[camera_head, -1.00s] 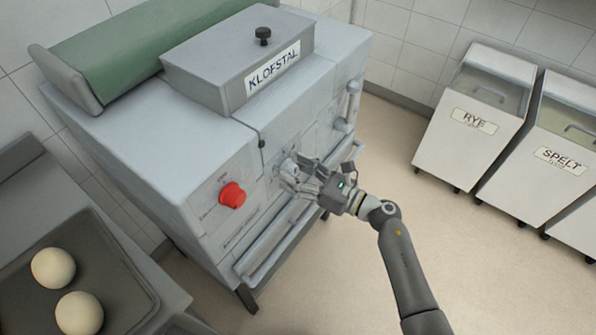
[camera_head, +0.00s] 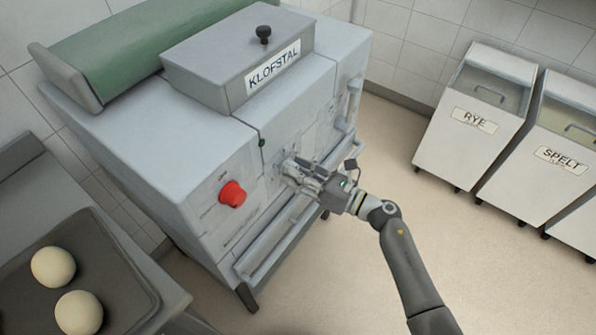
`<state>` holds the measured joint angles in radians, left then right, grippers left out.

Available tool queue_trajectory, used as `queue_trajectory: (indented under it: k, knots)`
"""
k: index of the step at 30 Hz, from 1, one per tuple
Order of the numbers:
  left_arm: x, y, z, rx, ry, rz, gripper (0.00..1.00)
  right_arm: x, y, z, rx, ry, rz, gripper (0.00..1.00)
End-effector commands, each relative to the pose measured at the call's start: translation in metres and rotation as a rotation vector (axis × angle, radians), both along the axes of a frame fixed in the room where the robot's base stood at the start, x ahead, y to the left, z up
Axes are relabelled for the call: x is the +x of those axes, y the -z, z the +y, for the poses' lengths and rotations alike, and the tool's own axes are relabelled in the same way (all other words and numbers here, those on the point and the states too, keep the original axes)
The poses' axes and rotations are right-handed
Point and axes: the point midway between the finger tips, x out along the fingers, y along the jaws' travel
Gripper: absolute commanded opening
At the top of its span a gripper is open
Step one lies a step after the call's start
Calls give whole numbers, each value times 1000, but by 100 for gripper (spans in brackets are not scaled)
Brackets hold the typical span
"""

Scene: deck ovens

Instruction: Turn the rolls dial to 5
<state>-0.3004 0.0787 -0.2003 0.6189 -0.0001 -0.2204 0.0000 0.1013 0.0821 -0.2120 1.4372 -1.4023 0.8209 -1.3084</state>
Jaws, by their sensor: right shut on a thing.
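The grey machine labelled KLOFSTAL (camera_head: 175,150) stands at the centre left of the head view. My right gripper (camera_head: 286,170) is at its front panel, to the right of the red knob, and is shut on a small part there. That part sits where the rolls dial could be, but the fingers cover most of it, and its pointer and numbers cannot be read. My left gripper does not show.
A red knob (camera_head: 232,194) sticks out left of my right gripper. A long tray-like ledge (camera_head: 275,240) runs below it. A tray (camera_head: 128,285) with dough balls is at lower left. Bins marked RYE (camera_head: 455,150) and SPELT (camera_head: 535,180) stand right. Floor between is clear.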

Motion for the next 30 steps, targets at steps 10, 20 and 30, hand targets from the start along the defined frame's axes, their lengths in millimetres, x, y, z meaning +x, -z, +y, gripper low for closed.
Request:
queue_trajectory:
  k: [10, 20, 30]
  knots:
    - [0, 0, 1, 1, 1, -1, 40, 0, 2, -1, 185, -1, 261, 12]
    - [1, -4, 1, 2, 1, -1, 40, 0, 1, -1, 371, 1, 514, 12]
    - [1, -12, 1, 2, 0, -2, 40, 0, 2, -1, 560, 2, 775, 12]
